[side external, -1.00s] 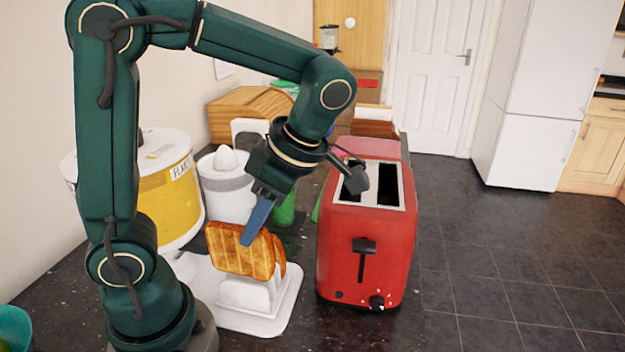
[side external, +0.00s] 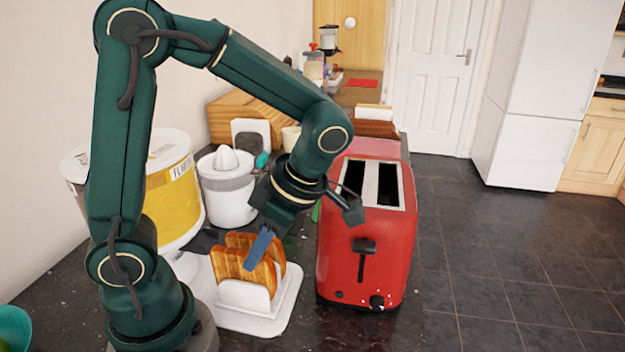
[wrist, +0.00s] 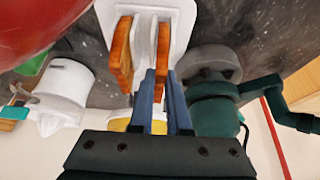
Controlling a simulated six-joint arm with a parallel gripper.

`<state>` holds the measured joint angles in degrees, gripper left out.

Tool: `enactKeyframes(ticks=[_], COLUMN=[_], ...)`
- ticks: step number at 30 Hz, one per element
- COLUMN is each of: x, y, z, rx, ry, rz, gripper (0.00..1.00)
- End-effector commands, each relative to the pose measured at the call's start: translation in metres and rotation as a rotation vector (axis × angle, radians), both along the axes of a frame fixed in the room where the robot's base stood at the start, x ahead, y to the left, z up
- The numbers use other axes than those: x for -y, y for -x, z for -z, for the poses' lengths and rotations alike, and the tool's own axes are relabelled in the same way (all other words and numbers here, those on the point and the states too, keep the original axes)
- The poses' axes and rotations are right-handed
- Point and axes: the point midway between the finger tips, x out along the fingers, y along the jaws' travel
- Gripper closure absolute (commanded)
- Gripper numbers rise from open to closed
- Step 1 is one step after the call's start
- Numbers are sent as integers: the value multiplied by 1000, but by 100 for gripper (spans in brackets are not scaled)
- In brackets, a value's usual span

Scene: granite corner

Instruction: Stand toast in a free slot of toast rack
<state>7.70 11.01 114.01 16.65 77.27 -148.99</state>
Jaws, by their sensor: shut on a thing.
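The white toast rack (side external: 284,306) stands on the dark counter, left of the red toaster. My gripper (side external: 252,262) points down over it, its blue fingers shut on the near slice of toast (side external: 230,266). The held toast is upright, its lower edge hidden behind the rack's near white divider. Another slice of toast (side external: 278,252) stands behind it in the rack. In the wrist view, the held toast (wrist: 163,48) lies between my fingertips (wrist: 161,76) and between white dividers of the rack (wrist: 183,14); the other slice (wrist: 122,52) is to its left.
The red toaster (side external: 365,235) with empty-looking slots stands close on the right. A white juicer (side external: 228,190) and a yellow flour tin (side external: 172,205) stand behind and left of the rack. A wooden bread box (side external: 225,112) is further back.

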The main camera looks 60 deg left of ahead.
Motion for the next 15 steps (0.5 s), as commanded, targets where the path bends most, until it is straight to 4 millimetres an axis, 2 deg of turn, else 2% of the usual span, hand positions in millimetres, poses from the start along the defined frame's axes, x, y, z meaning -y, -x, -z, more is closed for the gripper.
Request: enactKeyframes(ticks=[8,9,11,15], x=[0,0,0,0], y=[0,0,0,0], z=[0,0,0,0], rx=[0,0,0,0], ry=[0,0,0,0], rz=[0,0,0,0], gripper=[100,70,50,50])
